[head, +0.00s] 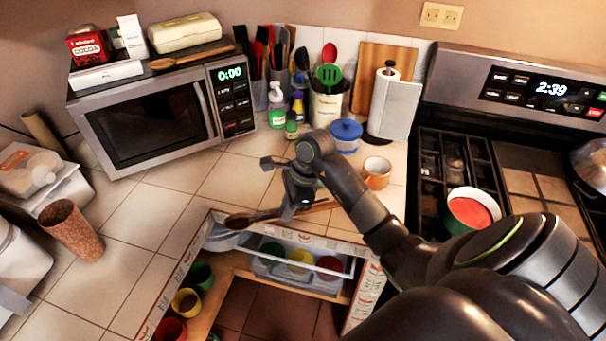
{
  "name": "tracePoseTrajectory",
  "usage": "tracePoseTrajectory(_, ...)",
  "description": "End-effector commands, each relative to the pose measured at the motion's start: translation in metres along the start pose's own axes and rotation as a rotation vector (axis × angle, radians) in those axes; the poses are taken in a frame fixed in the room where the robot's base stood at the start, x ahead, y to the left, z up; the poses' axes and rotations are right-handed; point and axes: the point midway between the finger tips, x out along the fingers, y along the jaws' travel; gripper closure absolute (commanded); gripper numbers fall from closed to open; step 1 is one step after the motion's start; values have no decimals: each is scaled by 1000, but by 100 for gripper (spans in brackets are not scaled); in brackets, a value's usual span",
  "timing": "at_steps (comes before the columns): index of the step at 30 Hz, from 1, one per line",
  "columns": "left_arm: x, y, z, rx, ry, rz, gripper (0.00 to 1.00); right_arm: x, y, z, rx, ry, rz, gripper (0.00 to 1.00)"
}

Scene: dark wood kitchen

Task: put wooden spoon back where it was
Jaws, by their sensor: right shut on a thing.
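A wooden spoon (238,221) runs roughly level across the front of the counter corner, with its bowl to the left and its handle to the right. My right gripper (293,207) is shut on its handle. I cannot tell whether the spoon touches the counter edge below. Another wooden spoon (190,56) lies on top of the microwave (150,118), in front of a pale container. My left gripper is not in view.
An open corner cabinet (210,290) holds colored cups. Tiles before the microwave are clear (170,205).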

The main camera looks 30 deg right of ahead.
Motion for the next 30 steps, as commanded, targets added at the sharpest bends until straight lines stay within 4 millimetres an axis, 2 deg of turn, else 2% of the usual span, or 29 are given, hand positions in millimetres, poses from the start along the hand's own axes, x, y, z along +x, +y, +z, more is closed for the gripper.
tracePoseTrajectory(1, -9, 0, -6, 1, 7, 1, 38, -17, -12, -10, 20, 9, -10, 100)
tracePoseTrajectory(6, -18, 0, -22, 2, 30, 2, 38, -42, -37, -34, 68, 5, -29, 100)
tracePoseTrajectory(12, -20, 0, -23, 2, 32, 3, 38, -52, -47, -44, 92, 1, -40, 100)
tracePoseTrajectory(20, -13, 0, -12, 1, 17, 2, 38, -38, -47, -49, 93, -1, -39, 100)
tracePoseTrajectory(30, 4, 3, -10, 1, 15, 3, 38, -3, -47, -62, 93, 0, -39, 100)
